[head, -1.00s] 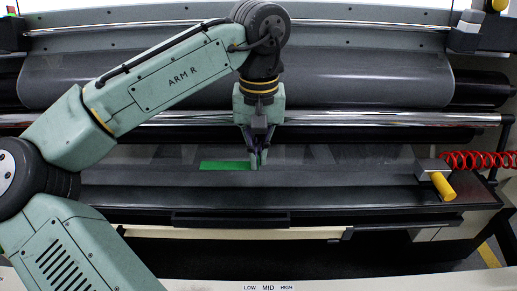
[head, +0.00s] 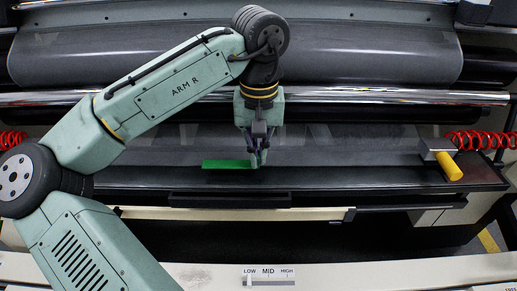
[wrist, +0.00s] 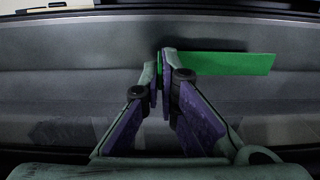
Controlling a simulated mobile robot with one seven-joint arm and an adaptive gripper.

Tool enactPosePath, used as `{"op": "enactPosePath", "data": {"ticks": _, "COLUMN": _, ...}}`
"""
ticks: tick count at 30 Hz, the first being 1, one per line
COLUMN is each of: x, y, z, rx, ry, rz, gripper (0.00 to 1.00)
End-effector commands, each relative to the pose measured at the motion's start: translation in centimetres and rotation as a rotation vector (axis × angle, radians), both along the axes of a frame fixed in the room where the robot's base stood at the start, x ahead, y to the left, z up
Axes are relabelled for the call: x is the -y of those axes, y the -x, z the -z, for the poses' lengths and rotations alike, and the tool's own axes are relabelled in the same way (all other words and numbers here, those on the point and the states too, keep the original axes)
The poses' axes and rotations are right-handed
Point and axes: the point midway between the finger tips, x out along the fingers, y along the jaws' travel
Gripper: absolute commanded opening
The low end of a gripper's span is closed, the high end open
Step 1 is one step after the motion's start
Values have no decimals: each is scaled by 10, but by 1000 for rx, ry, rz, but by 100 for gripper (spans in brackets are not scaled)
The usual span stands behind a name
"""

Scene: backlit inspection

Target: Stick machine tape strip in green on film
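The green tape strip (head: 227,164) is held out sideways at the front of the machine, reaching left from my gripper (head: 257,160) in the head view. In the wrist view the strip (wrist: 228,63) reaches right from the fingertips (wrist: 162,58), with a bit of green between them. My gripper is shut on one end of it. A dark shadow lies beside the strip, so it looks slightly above the surface. The film (head: 340,146) appears as a grey, partly see-through sheet under and behind the strip; whether the two touch I cannot tell.
A large grey roll (head: 360,60) and a chrome bar (head: 400,98) cross behind my gripper. A yellow-handled tool (head: 447,165) with a red coiled hose (head: 480,140) sits at the right. A LOW-MID-HIGH slider panel (head: 269,275) is in front. The shelf between gripper and tool is clear.

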Motion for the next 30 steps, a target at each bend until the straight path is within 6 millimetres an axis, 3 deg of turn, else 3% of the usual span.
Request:
{"op": "enactPosePath", "data": {"ticks": 14, "x": 0, "y": 0, "z": 0, "rx": -1, "ry": 0, "rz": 0, "gripper": 0}}
{"op": "enactPosePath", "data": {"ticks": 30, "x": 0, "y": 0, "z": 16, "rx": -2, "ry": 1, "rz": 0, "gripper": 0}}
